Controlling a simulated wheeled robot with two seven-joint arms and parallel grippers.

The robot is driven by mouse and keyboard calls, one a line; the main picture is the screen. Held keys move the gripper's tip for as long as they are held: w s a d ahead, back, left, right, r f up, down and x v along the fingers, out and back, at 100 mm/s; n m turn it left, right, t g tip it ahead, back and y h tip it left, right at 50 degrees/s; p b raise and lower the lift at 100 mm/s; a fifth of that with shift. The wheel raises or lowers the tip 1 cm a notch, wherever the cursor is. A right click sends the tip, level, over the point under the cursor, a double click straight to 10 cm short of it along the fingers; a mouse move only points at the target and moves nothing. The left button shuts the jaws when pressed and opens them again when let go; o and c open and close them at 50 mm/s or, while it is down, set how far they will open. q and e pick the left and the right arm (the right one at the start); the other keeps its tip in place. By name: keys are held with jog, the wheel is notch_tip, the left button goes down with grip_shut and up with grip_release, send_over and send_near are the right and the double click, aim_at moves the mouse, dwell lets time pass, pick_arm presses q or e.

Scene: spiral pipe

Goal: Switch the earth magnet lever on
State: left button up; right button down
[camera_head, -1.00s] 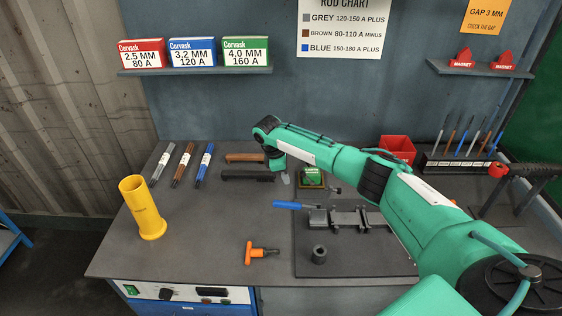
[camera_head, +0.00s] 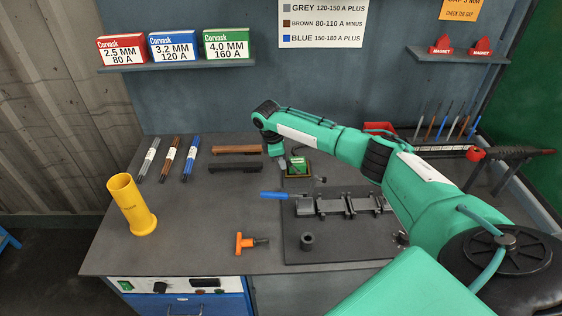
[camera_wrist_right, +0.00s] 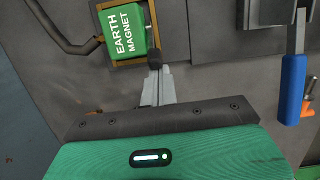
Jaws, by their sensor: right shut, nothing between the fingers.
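The green earth magnet block (camera_head: 297,166) sits in a tan-edged frame on the bench, and its "EARTH MAGNET" label shows in the right wrist view (camera_wrist_right: 130,30). A short lever with a dark knob (camera_wrist_right: 154,58) is at the block's edge in the wrist view. My right gripper (camera_head: 281,157) points down beside the block's left side in the head view. In the wrist view its shut, empty fingers (camera_wrist_right: 158,85) end right at the dark knob; whether they touch it I cannot tell. My left gripper is not in view.
A dark cable (camera_wrist_right: 62,38) runs to the magnet.

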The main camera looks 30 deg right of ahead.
aim_at(291, 163)
jog(key=shift+s+d+r+t+y+p, duration=0.4)
jog(key=shift+d+r+t+y+p, duration=0.25)
jog(key=shift+y+p, duration=0.3)
jog(key=shift+s+d+r+y+p, duration=0.1)
jog(key=shift+s+d+y+p, duration=0.1)
jog(key=shift+d+y+p, duration=0.15)
jog(key=shift+s+d+r+t+y, duration=0.1)
jog(key=shift+s+d+t+y, duration=0.35)
jog(key=shift+t+y, duration=0.3)
jog(key=shift+s+d+t+y+b, duration=0.2)
jog(key=shift+d+t+y+b, duration=0.1)
jog(key=shift+d+y+b, duration=0.4)
jog(key=d+t+y+b, duration=0.1)
jog(key=b, duration=0.1)
jog(key=s+d+t+y+b, duration=0.1)
jog(key=y, duration=0.1)
jog(key=shift+s+b, duration=0.1)
jog(key=shift+b, duration=0.25)
jog(key=shift+r, duration=0.25)
jog(key=shift+p, duration=0.3)
jog(key=shift+r, duration=0.15)
